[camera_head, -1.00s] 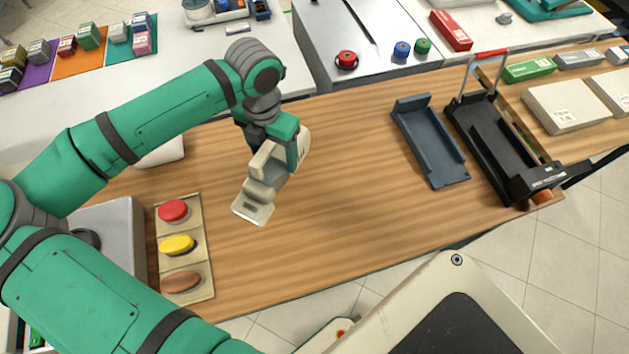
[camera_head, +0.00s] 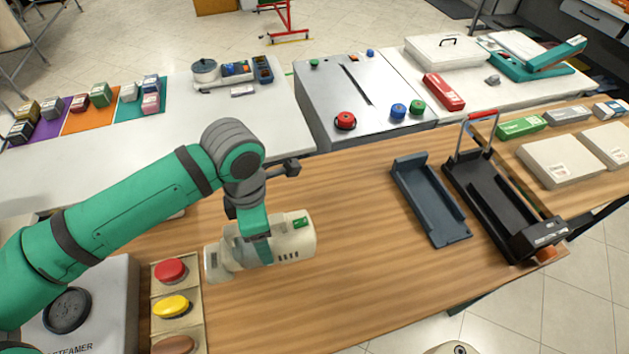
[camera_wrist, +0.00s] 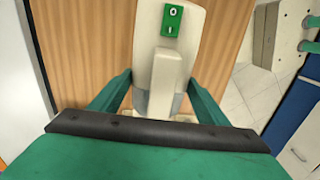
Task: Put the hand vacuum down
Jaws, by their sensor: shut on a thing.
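The hand vacuum (camera_head: 292,240) is cream with a green switch panel. My gripper (camera_head: 262,248) is shut on it and holds it over the wooden table (camera_head: 350,260), left of the middle. It lies roughly level, its nozzle end to the left and its vented body to the right. In the wrist view the hand vacuum (camera_wrist: 172,55) sits between the two green fingers of my gripper (camera_wrist: 160,95), with the switch panel facing up. I cannot tell whether its underside touches the table.
A tray with red, yellow and brown pads (camera_head: 170,305) lies at the left, beside a steamer (camera_head: 90,310). A blue-grey cradle (camera_head: 430,205) and a black wheeled cart (camera_head: 500,200) stand at the right. The table between the vacuum and the cradle is clear.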

